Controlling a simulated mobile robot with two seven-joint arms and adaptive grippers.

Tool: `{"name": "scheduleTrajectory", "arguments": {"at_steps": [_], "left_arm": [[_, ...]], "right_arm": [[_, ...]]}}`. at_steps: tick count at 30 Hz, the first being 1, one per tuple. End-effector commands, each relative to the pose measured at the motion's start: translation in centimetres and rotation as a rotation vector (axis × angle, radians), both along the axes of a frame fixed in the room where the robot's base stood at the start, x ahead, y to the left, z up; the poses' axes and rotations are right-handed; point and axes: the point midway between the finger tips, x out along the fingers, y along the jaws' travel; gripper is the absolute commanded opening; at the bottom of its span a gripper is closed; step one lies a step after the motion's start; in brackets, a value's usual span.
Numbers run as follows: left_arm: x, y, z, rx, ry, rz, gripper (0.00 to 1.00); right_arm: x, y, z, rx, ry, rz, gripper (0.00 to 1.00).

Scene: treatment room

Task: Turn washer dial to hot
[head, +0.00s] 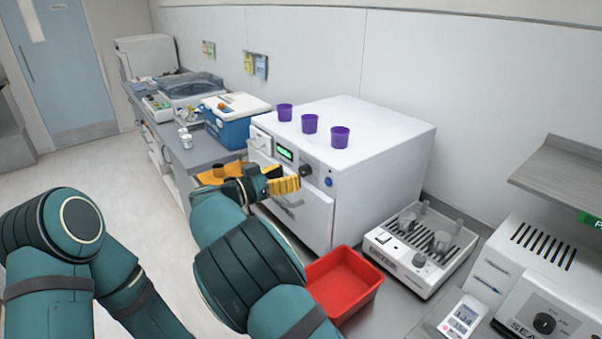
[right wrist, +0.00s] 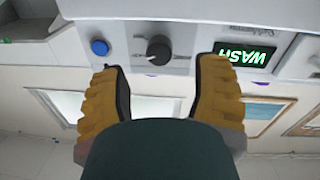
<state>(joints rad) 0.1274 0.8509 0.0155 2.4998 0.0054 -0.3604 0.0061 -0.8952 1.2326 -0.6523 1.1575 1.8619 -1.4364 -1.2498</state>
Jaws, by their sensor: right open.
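The washer (head: 385,140) is a white box with a green-lit display (head: 285,152) and a dark round dial (head: 305,171) on its front panel. In the right wrist view the panel appears upside down, with the black dial (right wrist: 158,50) between the blue button (right wrist: 100,47) and the display reading WASH (right wrist: 244,58). My right gripper (head: 283,181) is open in front of the washer. In the right wrist view its yellow fingers (right wrist: 158,85) are wide apart, on either side of the dial, with nothing between them. The dial's setting is not readable. My left gripper is out of view.
Several purple cups, one of them here (head: 340,137), stand on the washer. A red bin (head: 345,285) sits in front of it. A white device with glassware (head: 425,250) stands to the right. A blue cooler box (head: 235,120) and an orange tray (head: 208,179) are to the left.

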Motion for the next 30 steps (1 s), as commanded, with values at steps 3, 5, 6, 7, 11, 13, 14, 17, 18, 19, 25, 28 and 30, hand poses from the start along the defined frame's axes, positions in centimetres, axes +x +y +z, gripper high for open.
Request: {"name": "scheduleTrajectory", "arguments": {"at_steps": [3, 5, 6, 7, 11, 13, 14, 17, 18, 19, 25, 28, 30], "left_arm": [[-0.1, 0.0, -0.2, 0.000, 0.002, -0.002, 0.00], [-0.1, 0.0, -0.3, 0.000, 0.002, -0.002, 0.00], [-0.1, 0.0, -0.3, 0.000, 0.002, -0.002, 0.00], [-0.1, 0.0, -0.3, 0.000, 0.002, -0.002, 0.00], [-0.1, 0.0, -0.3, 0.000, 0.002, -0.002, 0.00], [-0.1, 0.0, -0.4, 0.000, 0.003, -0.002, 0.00], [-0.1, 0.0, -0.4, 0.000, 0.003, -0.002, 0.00], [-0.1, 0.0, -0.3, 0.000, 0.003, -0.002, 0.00], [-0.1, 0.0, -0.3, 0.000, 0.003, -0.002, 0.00], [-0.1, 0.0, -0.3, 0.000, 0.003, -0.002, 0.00], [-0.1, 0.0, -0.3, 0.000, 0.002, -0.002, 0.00], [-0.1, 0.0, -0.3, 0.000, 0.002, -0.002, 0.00], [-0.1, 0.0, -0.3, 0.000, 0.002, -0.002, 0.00]], "right_arm": [[1.0, -1.7, 0.0, 0.000, 0.000, -0.001, 0.62], [1.3, -2.4, -0.1, 0.000, 0.000, -0.002, 0.62], [1.6, -2.8, -0.1, 0.001, 0.000, -0.001, 0.62], [1.7, -3.0, 0.0, 0.000, 0.000, -0.001, 0.62], [2.1, -3.6, 0.0, 0.000, 0.000, 0.000, 0.62], [2.2, -3.7, 0.0, 0.000, 0.000, 0.001, 0.62], [2.2, -3.8, 0.0, 0.000, 0.000, 0.001, 0.62], [2.2, -3.8, 0.0, 0.000, 0.000, 0.001, 0.62], [2.2, -3.8, 0.0, 0.000, 0.000, 0.001, 0.62], [2.2, -3.8, 0.0, 0.000, 0.000, 0.001, 0.62], [2.2, -3.8, 0.0, 0.000, 0.000, 0.000, 0.12], [2.2, -3.8, 0.0, 0.000, 0.000, 0.001, 0.00], [2.2, -3.8, 0.0, 0.001, -0.001, 0.001, 0.00]]}}
